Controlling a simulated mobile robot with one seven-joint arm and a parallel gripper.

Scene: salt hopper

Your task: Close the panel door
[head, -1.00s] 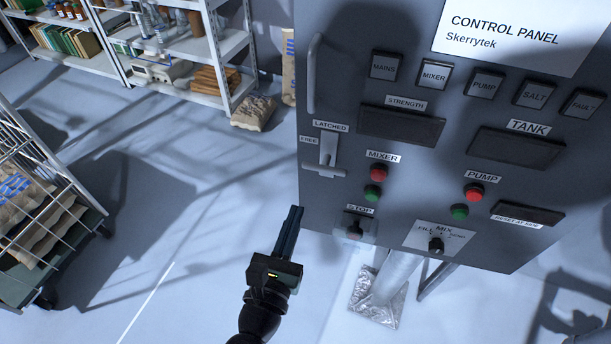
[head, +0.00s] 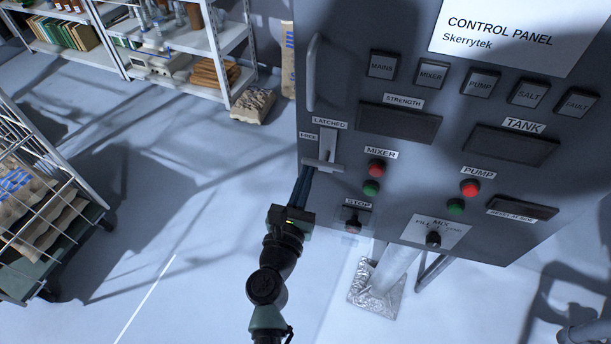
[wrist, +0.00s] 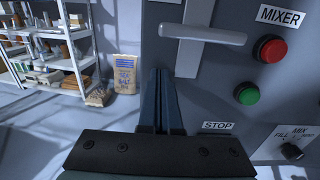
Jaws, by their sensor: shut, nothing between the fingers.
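The grey panel door (head: 375,215) fills the right of the head view, its buttons and displays facing me. I cannot tell whether it is fully closed. A vertical grip handle (head: 313,75) is at its upper left. Below it is a T-shaped latch (head: 327,145), with its crossbar lying about level, near the LATCHED label (head: 329,124) and the FREE label (head: 308,135). The latch also shows in the wrist view (wrist: 205,34). My gripper (head: 303,178) is shut and empty. Its fingertips are just below the crossbar's left end; I cannot tell whether they touch it.
The STOP switch (head: 352,222) is right of my gripper. Mixer buttons (head: 376,168) sit right of the latch. A wire trolley with sacks (head: 40,190) stands at left, and shelves (head: 200,45) stand behind. The floor between is clear.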

